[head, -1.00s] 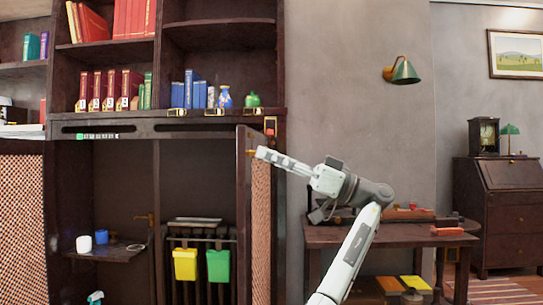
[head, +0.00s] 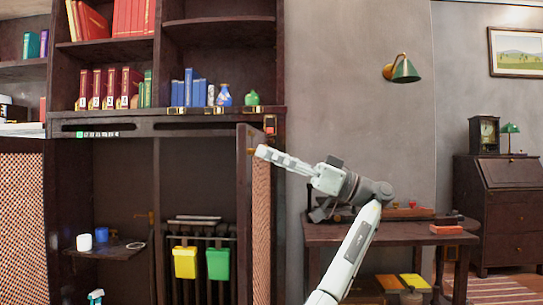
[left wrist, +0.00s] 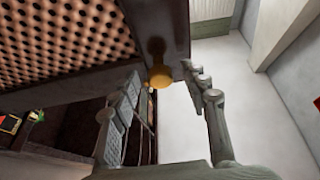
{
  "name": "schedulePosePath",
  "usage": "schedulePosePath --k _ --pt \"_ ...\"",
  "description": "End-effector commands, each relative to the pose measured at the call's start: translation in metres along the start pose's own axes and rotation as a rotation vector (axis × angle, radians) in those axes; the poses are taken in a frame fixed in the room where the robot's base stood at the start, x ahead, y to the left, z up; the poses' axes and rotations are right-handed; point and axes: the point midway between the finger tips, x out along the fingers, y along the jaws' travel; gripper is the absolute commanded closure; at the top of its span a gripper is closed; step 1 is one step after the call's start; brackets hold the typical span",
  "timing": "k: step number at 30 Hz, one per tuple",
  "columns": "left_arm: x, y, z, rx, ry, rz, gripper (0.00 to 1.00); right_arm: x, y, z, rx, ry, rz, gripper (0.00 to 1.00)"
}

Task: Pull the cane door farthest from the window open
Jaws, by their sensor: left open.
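A dark-framed cane door (head: 261,215) stands swung out from the right side of the cabinet, seen nearly edge-on, with the bay beside it exposed. My left gripper (head: 263,152) is at its upper free edge, by a small brass knob (head: 251,153). In the left wrist view the knob (left wrist: 158,76) lies near the gap between the spread fingertips of the left gripper (left wrist: 168,82), which is open. I cannot tell whether a finger touches it. Another cane door (head: 22,225) shows at the far left. No window is in view. My right gripper is not in view.
Yellow (head: 185,263) and green (head: 218,265) bins hang inside the open bay. A small shelf (head: 107,253) with cups is left of them. A side table (head: 400,234) stands behind my arm. Bare wall is right of the cabinet.

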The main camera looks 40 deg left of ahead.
Motion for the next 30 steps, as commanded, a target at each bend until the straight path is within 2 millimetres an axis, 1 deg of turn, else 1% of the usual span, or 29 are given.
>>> schedulePosePath --k 5,10,12,15,19,30 --pt "-0.022 0.000 -0.001 0.002 0.001 0.003 0.55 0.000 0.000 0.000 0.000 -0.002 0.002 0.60" --pt "-0.052 0.000 -0.001 0.001 0.002 0.001 0.55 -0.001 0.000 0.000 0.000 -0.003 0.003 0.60" --pt "-0.061 0.000 -0.001 0.002 0.001 0.002 0.55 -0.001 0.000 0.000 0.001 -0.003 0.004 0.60" --pt "-0.069 0.000 -0.001 0.001 0.001 0.001 0.55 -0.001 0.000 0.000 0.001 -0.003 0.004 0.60" --pt "-0.074 0.000 0.000 0.001 0.000 0.000 0.55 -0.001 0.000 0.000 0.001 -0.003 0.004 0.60" --pt "-0.074 0.000 0.000 0.000 0.000 0.000 0.55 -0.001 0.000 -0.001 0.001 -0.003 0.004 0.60"
